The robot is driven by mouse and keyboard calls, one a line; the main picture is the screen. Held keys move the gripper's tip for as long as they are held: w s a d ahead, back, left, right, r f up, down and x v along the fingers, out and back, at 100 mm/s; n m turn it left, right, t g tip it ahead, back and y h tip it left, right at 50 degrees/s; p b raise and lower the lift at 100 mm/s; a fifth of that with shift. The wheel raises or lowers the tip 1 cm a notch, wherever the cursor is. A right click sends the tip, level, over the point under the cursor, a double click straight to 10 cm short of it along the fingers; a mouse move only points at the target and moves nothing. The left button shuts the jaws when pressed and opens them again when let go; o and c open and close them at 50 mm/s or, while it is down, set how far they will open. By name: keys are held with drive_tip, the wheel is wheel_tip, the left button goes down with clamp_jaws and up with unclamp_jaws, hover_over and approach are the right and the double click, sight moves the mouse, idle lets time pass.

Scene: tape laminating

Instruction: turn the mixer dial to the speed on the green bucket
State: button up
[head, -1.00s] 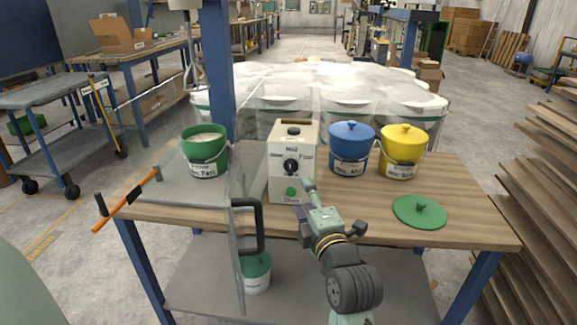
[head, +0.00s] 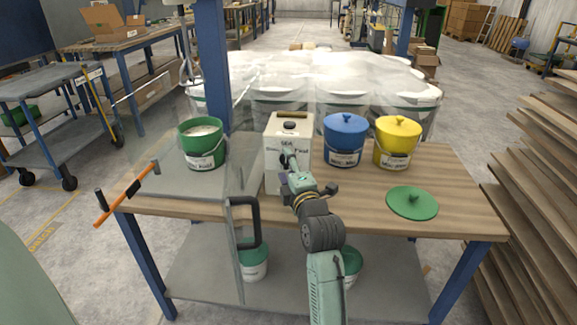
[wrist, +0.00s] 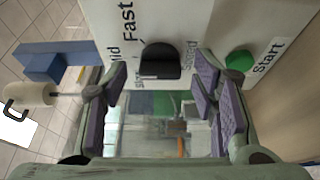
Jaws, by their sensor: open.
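The white mixer box (head: 274,178) stands on the wooden table. My gripper (head: 288,160) is in front of its face and hides the dial in the head view. In the wrist view the black dial (wrist: 160,61) lies between and just beyond the open purple-padded fingers of my gripper (wrist: 157,84); I see no clear contact. "Fast" shows beside the dial; the other speed words are partly hidden. The green Start button (wrist: 239,61) is right of the fingers. The open green bucket (head: 202,145) with pale contents stands left of the mixer. Its label is too small to read.
A blue lidded bucket (head: 345,140) and a yellow lidded bucket (head: 397,143) stand right of the mixer. A green lid (head: 412,203) lies flat at the front right. A clear panel with a black handle (head: 243,222) stands left of my arm.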

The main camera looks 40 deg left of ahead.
drive_tip(key=shift+c, duration=0.5)
drive_tip(key=c, duration=1.1)
drive_tip(key=shift+o, duration=0.2)
drive_tip(key=shift+f+b, duration=0.15)
drive_tip(key=shift+b, duration=0.15)
drive_tip(key=shift+f+m+b, duration=0.2)
drive_tip(key=shift+m+b, duration=0.7)
drive_tip(key=shift+b, duration=0.2)
drive_tip(key=shift+f+m+t+y+b, duration=0.1)
drive_tip(key=shift+m+t+y+b, duration=0.45)
drive_tip(key=shift+m+b, duration=0.65)
drive_tip(key=m, duration=0.2)
drive_tip(key=m+t+b, duration=0.1)
drive_tip(key=shift+s+a+m+t, duration=0.1)
drive_tip(key=shift+m+t, duration=0.15)
drive_tip(key=shift+m, duration=0.15)
drive_tip(key=shift+m+t, duration=0.7)
drive_tip(key=shift+m, duration=1)
